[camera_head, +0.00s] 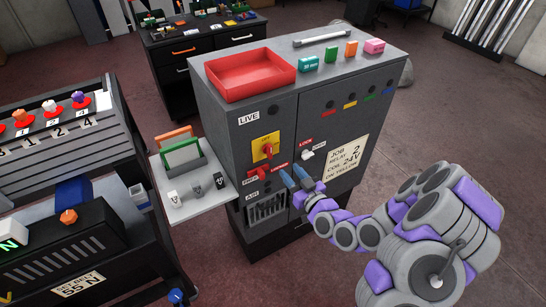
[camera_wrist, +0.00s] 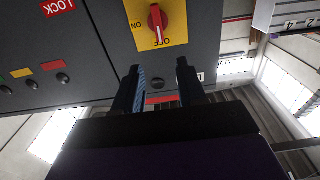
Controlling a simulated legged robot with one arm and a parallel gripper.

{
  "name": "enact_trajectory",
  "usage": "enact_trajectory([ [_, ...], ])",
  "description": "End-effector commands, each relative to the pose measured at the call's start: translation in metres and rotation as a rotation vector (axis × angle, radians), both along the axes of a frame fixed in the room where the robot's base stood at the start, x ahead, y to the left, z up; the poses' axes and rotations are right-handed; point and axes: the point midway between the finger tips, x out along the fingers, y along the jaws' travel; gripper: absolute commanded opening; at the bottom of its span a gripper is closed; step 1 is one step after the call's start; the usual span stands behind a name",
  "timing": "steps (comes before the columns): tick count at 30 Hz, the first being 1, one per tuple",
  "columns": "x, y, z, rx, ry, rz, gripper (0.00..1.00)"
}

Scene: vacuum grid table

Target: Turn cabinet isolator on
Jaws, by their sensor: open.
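The cabinet isolator is a red rotary knob (camera_head: 267,149) on a yellow plate (camera_head: 259,140) on the front of the grey cabinet (camera_head: 230,115). In the wrist view, which looks upside down, the red knob (camera_wrist: 156,20) has a white mark on the side toward the word OFF. ON is printed to its left on the yellow plate (camera_wrist: 178,30). My gripper (camera_head: 292,174) is open and empty, below and right of the knob in the head view. In the wrist view my gripper's two dark fingers (camera_wrist: 158,68) are apart, with the knob beyond their tips.
A white knob (camera_head: 308,154) under a red LOCK label sits right of the isolator. A red tray (camera_head: 252,74) and several small coloured blocks stand on the cabinet top. A side shelf (camera_head: 195,200) juts out at left. A dark bench (camera_head: 60,150) stands further left.

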Motion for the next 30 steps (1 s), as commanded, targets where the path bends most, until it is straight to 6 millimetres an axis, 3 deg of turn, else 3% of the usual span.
enact_trajectory([
  [21, 0.072, 0.05, 0.001, 0.001, -0.004, 0.002, 0.4],
  [30, 0.093, 0.064, 0.001, 0.001, -0.002, 0.001, 0.4],
])
